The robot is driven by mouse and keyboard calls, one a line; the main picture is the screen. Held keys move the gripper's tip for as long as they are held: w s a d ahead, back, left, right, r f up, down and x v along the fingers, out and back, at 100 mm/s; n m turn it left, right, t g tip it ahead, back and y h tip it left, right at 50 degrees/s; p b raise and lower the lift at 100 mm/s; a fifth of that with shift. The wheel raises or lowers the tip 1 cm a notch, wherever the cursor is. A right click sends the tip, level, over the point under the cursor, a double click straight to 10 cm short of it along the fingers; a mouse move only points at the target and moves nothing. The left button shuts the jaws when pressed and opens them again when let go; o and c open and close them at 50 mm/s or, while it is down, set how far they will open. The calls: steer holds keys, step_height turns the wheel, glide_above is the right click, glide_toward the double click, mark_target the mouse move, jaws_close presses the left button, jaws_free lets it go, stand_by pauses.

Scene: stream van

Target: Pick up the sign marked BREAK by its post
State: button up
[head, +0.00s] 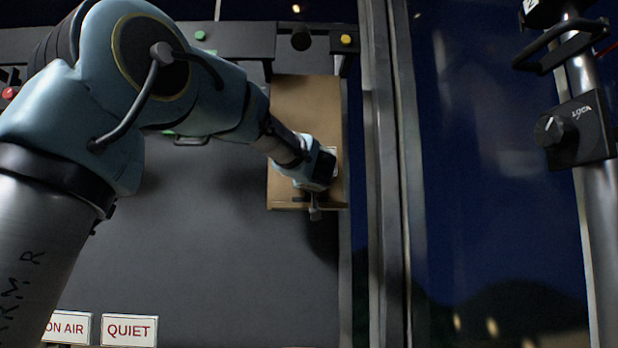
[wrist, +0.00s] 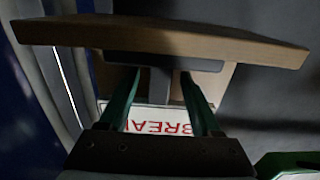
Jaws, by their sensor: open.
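The sign marked BREAK (wrist: 160,118) is a white card with red lettering, upside down in the wrist view, seen between my gripper's two green fingers. A dark post-like piece (wrist: 160,85) shows between the fingertips, below a dark grey block. My gripper (wrist: 160,76) is open, one finger on each side of this piece; I cannot tell whether either finger touches it. In the head view my gripper (head: 314,208) is at the lower end of the brown board, and a white card edge (head: 332,160) shows beside my wrist, mostly hidden.
A brown wooden board (head: 305,110) lies under my wrist; a wooden edge (wrist: 160,35) spans the wrist view. Signs marked QUIET (head: 129,330) and ON AIR (head: 68,327) stand at the lower left. A green-edged card (wrist: 290,166) is at the wrist view's lower right. The grey surface (head: 210,250) is largely clear.

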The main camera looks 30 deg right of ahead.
jaws_close()
stand_by(0.3)
stand_by(0.3)
